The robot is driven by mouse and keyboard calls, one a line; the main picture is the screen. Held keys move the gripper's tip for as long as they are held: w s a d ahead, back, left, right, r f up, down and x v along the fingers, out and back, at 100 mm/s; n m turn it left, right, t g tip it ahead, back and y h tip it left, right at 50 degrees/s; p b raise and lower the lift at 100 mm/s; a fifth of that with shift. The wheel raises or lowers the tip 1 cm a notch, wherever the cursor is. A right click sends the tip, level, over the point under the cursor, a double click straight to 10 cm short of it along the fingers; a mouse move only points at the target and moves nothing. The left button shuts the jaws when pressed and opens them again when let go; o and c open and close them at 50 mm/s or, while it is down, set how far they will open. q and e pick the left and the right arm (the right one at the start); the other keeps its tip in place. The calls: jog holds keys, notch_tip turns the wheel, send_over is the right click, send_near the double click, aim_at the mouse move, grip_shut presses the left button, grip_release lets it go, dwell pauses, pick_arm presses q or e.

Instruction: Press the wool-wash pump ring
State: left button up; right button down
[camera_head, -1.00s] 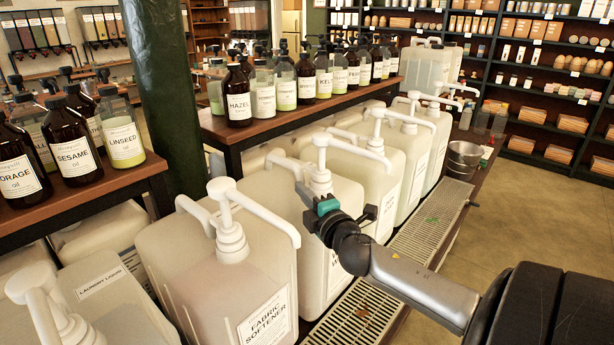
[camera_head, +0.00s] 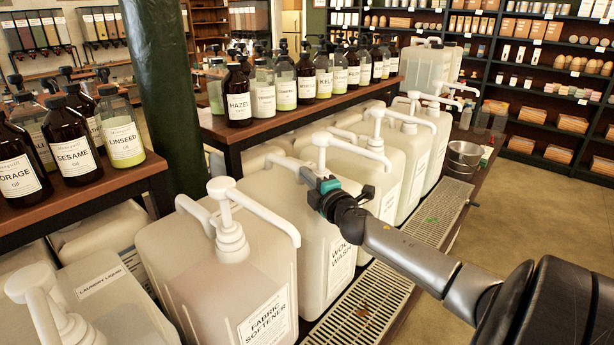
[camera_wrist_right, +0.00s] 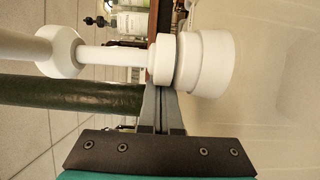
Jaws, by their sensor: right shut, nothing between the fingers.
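The wool-wash container (camera_head: 300,215) is a translucent white jug with a WOOL WASH label (camera_head: 341,252), in the front row just right of the fabric softener. Its white pump (camera_head: 321,143) stands upright with the spout pointing right. My right gripper (camera_head: 317,180), shut and empty, is at the pump's collar, below the pump head, partly hiding it. In the right wrist view the pump lies sideways, with its ring (camera_wrist_right: 162,60) beside the wider cap (camera_wrist_right: 210,63). The closed fingertips (camera_wrist_right: 162,90) are at the ring's edge; I cannot tell whether they touch. My left gripper is not in view.
The fabric softener jug (camera_head: 225,280) and its pump (camera_head: 230,215) stand close on the left. More pump jugs (camera_head: 410,165) follow on the right. A bottle shelf (camera_head: 260,128) runs behind. A drip grate (camera_head: 365,305) lies in front, with open floor (camera_head: 535,235) beyond.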

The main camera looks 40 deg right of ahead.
aim_at(311, 168)
jog(key=shift+w+d+m+g+h+p, duration=0.15)
jog(key=shift+m+g+h, duration=0.1)
jog(key=shift+m+h, duration=0.25)
jog(key=shift+a+m+g+h+p, duration=0.1)
jog(key=shift+m+g+h, duration=0.15)
jog(key=shift+h, duration=0.3)
jog(key=shift+w+d+m+g+h+p, duration=0.1)
jog(key=shift+m+g+h+p, duration=0.1)
jog(key=shift+m+h, duration=0.3)
jog(key=shift+w+d+m+g+h, duration=0.2)
jog(key=shift+m+g+h, duration=0.6)
jog(key=shift+h, duration=0.35)
jog(key=m+g+h, duration=0.1)
jog(key=m+g+h+b, duration=0.1)
jog(key=d+m+g+h+b, duration=0.1)
jog(key=g+h, duration=0.1)
jog(key=shift+w+f+m, duration=0.1)
jog(key=shift+w+m, duration=0.15)
jog(key=shift+m, duration=0.1)
jog(key=shift+d+b, duration=0.3)
jog(key=shift+b, duration=0.15)
jog(key=shift+d, duration=0.25)
jog(key=shift+s, duration=0.1)
jog(key=v, duration=1.5)
